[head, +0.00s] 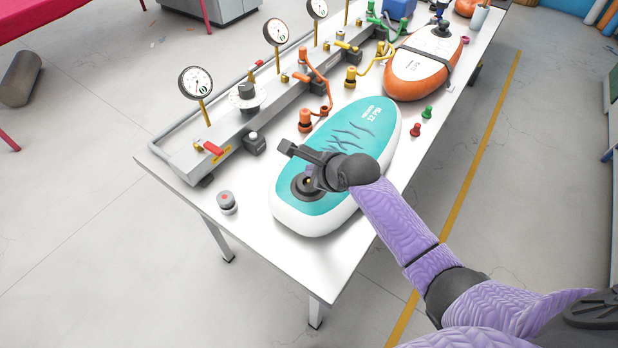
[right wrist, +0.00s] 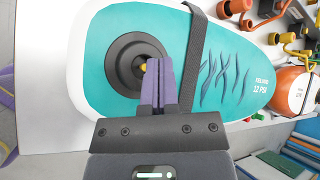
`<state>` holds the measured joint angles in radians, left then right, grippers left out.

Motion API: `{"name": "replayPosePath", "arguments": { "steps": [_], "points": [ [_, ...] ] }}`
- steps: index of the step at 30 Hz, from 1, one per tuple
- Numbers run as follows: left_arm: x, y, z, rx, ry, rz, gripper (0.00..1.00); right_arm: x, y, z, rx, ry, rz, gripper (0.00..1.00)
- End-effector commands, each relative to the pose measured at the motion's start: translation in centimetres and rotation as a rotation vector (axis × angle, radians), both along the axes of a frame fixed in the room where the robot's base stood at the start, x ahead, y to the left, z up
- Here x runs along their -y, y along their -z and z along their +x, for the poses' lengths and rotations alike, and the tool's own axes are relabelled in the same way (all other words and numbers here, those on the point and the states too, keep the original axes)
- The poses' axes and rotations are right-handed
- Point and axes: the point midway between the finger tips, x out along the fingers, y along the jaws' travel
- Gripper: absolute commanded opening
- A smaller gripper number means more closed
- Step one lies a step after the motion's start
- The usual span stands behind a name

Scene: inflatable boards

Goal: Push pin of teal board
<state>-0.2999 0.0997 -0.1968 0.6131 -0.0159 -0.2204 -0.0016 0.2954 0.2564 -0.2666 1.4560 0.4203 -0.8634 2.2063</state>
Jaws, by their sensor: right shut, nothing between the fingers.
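The teal board (head: 350,135) with white sides lies on the near part of the white table, marked 12 PSI. Its round dark valve (head: 300,190) is at the near end, partly hidden by my right gripper (head: 311,176). In the right wrist view, the valve (right wrist: 122,68) has a small yellow pin (right wrist: 143,67) at its centre. My right gripper's purple fingers (right wrist: 160,66) are shut and empty, with their tips just beside the pin. Whether they touch it, I cannot tell. My left gripper is out of view.
A grey manifold with dial gauges (head: 196,83) runs along the table's left side. A strapped orange board (head: 420,65) lies farther back. A red-topped button (head: 226,200) stands near the front left corner. Small red (head: 415,129) and green (head: 428,112) fittings sit right of the teal board.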

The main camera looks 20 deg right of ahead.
Motion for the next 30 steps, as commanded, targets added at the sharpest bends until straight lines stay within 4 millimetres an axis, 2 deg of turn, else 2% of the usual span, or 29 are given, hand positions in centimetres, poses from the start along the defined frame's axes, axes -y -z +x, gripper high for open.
{"name": "replayPosePath", "arguments": {
  "steps": [17,30],
  "points": [
    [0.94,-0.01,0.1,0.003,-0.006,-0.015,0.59,-0.01,0.45,-0.01,-0.001,0.0,0.001,0.0],
    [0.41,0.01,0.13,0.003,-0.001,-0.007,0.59,-0.01,0.96,-0.01,0.0,0.0,0.0,0.0]
  ]
}}
